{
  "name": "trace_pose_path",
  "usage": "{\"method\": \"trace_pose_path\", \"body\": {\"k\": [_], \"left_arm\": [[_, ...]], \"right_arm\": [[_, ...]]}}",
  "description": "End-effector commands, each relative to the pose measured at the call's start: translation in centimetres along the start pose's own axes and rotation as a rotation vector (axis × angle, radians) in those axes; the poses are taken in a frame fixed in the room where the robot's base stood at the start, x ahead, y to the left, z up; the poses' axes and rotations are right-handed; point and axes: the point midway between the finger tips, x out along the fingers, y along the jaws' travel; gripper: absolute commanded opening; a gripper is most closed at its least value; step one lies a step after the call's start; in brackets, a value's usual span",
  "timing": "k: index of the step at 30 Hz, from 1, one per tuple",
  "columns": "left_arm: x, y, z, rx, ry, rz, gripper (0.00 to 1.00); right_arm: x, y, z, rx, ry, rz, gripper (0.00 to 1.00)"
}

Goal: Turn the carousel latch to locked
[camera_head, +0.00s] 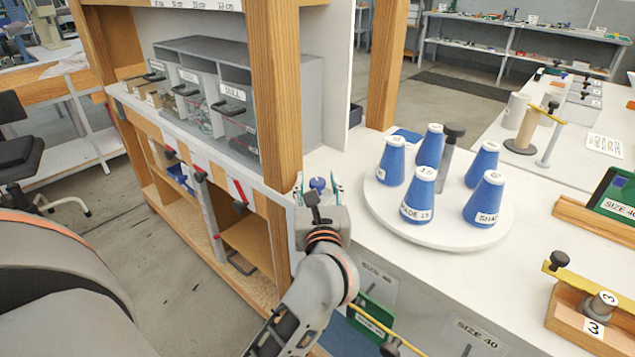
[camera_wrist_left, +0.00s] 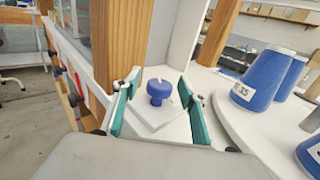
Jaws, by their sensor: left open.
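A small blue knob (camera_head: 318,184), which looks like the carousel latch, stands at the counter's left edge beside the wooden post. In the left wrist view the blue knob (camera_wrist_left: 159,90) sits upright on a white square plate (camera_wrist_left: 160,115). My left gripper (camera_head: 317,191) is open, with its teal finger pads on either side of the knob and a visible gap to each. The white round carousel (camera_head: 440,236) is to the right and carries several blue cones (camera_head: 417,198). I cannot read the latch's lock state. My right gripper is not in view.
The wooden post (camera_head: 275,100) and a white panel (camera_head: 326,70) rise close behind my left gripper. A grey drawer unit (camera_head: 235,62) stands on the shelf at left. A yellow-armed fixture (camera_head: 580,310) is at right. Open counter lies between carousel and fixture.

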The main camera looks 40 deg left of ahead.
Motion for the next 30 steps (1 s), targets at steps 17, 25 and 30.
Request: {"method": "trace_pose_path", "body": {"k": [17, 25, 30], "left_arm": [[-9.9, 0.0, -0.1, -0.001, 0.004, -0.001, 0.42], [-11.7, 0.0, 0.0, 0.0, 0.001, 0.0, 0.42], [-11.8, 0.0, 0.0, -0.001, 0.001, 0.0, 0.42]], "right_arm": [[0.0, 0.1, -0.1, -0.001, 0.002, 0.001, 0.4], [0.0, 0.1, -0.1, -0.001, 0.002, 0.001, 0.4], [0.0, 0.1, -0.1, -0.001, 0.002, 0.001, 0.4]]}}
